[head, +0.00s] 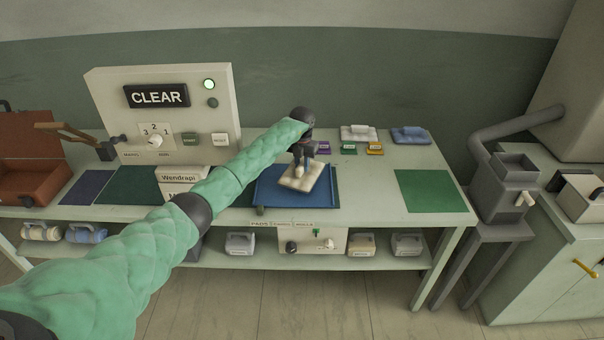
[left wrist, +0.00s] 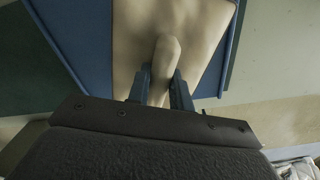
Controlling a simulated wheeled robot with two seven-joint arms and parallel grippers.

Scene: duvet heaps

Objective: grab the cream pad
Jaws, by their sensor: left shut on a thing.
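The cream pad (head: 301,177) is a flat, pale square with a raised grip, over the blue tray (head: 262,198) on the table. My left gripper (head: 300,160) comes down on the pad from above and is shut on its grip. In the left wrist view the two fingers (left wrist: 160,92) press on either side of the rounded cream grip, and the pad (left wrist: 190,25) spreads beneath it. I cannot tell whether the pad touches the tray. My right gripper is not in view.
A white pad (head: 358,132) and a blue pad (head: 411,135) lie at the back right, behind small coloured blocks. A green mat (head: 431,190) lies clear at the right. A panel reading CLEAR (head: 160,110) and a box labelled Wendrapi (head: 180,178) stand left of the tray.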

